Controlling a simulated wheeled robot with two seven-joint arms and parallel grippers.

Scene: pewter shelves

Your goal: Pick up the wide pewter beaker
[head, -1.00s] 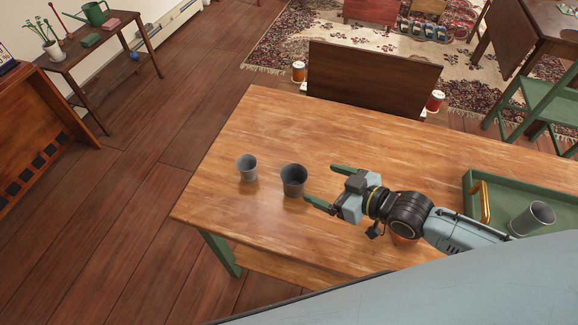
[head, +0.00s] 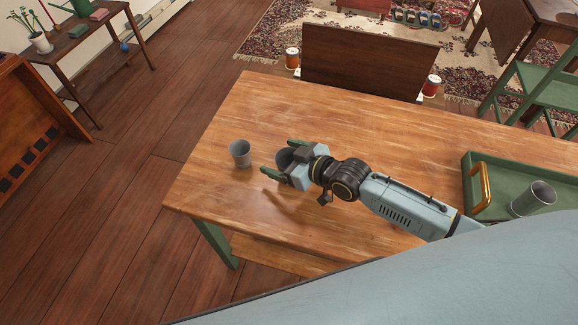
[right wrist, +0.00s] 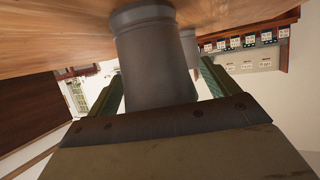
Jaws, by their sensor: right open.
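The wide pewter beaker (head: 286,157), dark grey and upright on the wooden table, is partly hidden by my right gripper (head: 282,158) in the head view. The gripper is open, with one green finger on each side of the beaker. In the right wrist view the beaker (right wrist: 154,62) fills the space between the fingers, close to the palm. Whether the fingers touch it I cannot tell. A second, lighter grey beaker (head: 240,153) stands just left of the fingertips and shows partly behind the wide one in the wrist view (right wrist: 188,46). My left gripper is not in view.
On the table's (head: 340,110) right, a green tray (head: 477,160) with a brass handle (head: 486,187) holds another grey beaker (head: 534,198), tilted. The table's middle is clear.

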